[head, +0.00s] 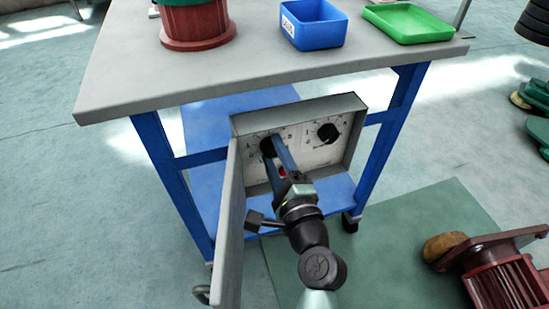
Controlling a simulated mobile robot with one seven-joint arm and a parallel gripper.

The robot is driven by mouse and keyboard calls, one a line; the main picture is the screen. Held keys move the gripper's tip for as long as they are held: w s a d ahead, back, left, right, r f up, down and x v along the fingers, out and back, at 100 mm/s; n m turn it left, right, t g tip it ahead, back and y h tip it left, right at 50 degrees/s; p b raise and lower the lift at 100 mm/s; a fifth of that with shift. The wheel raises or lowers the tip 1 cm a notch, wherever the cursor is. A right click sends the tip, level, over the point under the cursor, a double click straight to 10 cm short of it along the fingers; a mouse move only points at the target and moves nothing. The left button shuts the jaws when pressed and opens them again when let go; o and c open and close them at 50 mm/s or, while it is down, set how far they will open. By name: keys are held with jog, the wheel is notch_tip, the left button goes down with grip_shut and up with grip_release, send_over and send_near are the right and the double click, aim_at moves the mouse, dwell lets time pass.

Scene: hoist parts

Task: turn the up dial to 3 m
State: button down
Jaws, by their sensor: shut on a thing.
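A grey control box (354,108) with its door (231,225) swung open hangs under the front of the workbench. Its pale panel carries two black dials with marks around them. My gripper (272,148) is shut on the left dial (266,142), and its blue fingers hide part of that dial and its scale. The right dial (328,132) is free and in clear view. The scale marks and labels are too small to read, so I cannot tell which one is the up dial or what value it points to.
The open door stands close to the left of my arm. The grey bench top (190,78) lies above the box and holds a red drum (198,28), a blue bin (318,32) and a green tray (408,25). A dark red motor (505,285) lies on the floor at right.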

jog(key=n+b, duration=0.1)
jog(key=n, duration=0.2)
jog(key=n+b, duration=0.2)
jog(key=n, duration=0.1)
jog(key=shift+f+n, duration=0.2)
jog(key=shift+n, duration=0.1)
jog(key=shift+r+n+b, duration=0.1)
jog(key=shift+n+b, duration=1.3)
jog(key=shift+n, duration=0.8)
jog(key=shift+c, duration=1.6)
grip_release()
jog(key=shift+s+d+r, duration=0.1)
jog(key=shift+s, duration=0.05)
jog(key=p+v, duration=0.1)
jog(key=v, duration=1.1)
jog(key=shift+s+p, duration=0.35)
jog(key=shift+p, duration=0.05)
jog(key=shift+d, duration=0.1)
